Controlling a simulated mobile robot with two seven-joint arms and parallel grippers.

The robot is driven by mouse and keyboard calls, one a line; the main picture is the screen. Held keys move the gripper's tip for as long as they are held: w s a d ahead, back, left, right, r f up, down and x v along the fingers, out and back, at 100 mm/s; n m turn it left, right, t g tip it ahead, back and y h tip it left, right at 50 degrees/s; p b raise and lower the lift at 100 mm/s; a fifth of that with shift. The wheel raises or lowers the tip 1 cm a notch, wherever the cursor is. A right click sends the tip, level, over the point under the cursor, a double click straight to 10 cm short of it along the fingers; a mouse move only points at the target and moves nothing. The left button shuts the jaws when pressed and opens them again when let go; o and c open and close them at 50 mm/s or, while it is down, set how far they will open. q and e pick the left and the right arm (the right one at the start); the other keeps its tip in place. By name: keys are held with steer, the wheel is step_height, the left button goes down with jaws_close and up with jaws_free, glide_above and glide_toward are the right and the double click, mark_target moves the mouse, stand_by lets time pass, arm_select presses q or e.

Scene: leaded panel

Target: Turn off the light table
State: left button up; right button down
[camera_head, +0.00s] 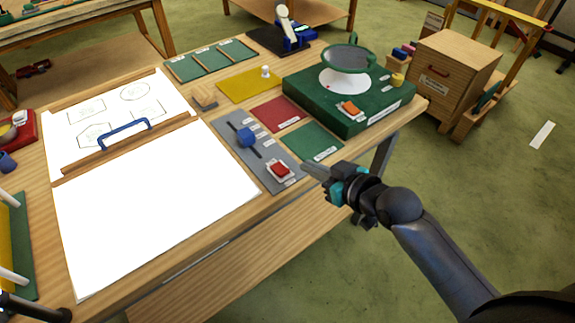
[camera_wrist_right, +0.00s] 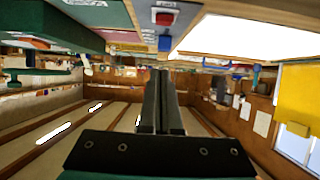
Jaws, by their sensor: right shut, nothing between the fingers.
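The light table (camera_head: 150,220) glows bright white on the wooden bench, and its lit surface also shows in the right wrist view (camera_wrist_right: 240,38). A grey control panel (camera_head: 262,162) lies along its right side, with a blue slider knob (camera_head: 246,138) and a red rocker switch (camera_head: 280,170) on a pale base at the near end. The red switch also shows in the wrist view (camera_wrist_right: 164,17). My right gripper (camera_head: 308,170) is shut and empty, its fingertips just right of the red switch and apart from it.
A green box (camera_head: 350,112) with an orange switch (camera_head: 350,107) and a round dish stands behind my right gripper. Green (camera_head: 314,142), red and yellow mats lie near the panel. A blue handle (camera_head: 122,132) sits on a wooden bar across the light table.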

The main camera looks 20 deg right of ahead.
steer(key=b, duration=0.2)
glide_above(290, 180)
steer(key=w, duration=0.1)
steer(key=f, duration=0.4)
steer(key=shift+w+a+f, duration=0.2)
steer(key=shift+a, duration=0.15)
steer(key=f, duration=0.2)
steer(key=shift+s+d+f, duration=0.1)
steer(key=shift+s+f, duration=0.25)
steer(key=shift+f, duration=0.05)
steer(key=shift+s+d+f, duration=0.1)
steer(key=shift+f, duration=0.4)
steer(key=f+t+b, duration=0.1)
steer(key=b, duration=0.2)
steer(key=f+b, duration=0.1)
steer(key=b, duration=0.2)
steer(key=shift+s+d+t+y, duration=0.1)
steer(key=shift+s+t+y, duration=0.2)
steer(key=shift+s+t, duration=0.1)
steer(key=shift+w+r+p, duration=0.1)
steer(key=shift+r+p, duration=0.2)
steer(key=shift+p, duration=0.05)
steer(key=shift+r, duration=0.1)
